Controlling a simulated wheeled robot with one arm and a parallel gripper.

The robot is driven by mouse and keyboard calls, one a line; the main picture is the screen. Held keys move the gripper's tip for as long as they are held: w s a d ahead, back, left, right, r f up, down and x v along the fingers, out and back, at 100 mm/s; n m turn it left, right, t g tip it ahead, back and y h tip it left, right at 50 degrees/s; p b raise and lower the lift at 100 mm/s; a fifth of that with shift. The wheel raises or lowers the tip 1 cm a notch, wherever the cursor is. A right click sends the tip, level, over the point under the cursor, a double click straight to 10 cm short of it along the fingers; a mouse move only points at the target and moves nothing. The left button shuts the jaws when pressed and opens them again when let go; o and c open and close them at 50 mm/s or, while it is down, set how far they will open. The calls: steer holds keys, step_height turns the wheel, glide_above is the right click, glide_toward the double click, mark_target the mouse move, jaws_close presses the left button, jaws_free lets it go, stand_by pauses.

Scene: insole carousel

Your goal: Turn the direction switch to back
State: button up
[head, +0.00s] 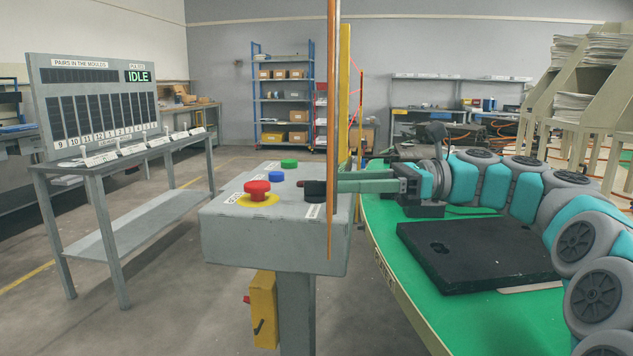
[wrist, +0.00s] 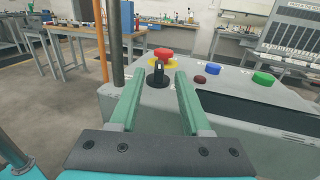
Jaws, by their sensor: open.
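The direction switch, a black rotary knob, stands on top of the grey control box (head: 275,240). In the head view the black knob (head: 314,191) is at the box's right side, partly behind a thin upright rod. In the wrist view the knob (wrist: 158,78) shows an upright handle with a pale mark. My gripper (head: 338,182) reaches in from the right with green fingers. In the wrist view my gripper (wrist: 160,72) is open, with the knob between its fingertips and a gap on each side. Which position the switch points to cannot be read.
A red mushroom button (head: 258,192) on a yellow ring, a blue button (head: 277,175) and a green button (head: 289,163) share the box top. A dark red button (wrist: 199,79) shows in the wrist view. An upright orange-brown rod (head: 333,90) stands close by the fingers.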

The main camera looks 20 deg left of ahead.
mark_target(316, 181)
steer(key=x, duration=0.5)
steer(key=shift+s+a, duration=0.15)
steer(key=shift+c, duration=0.3)
jaws_close()
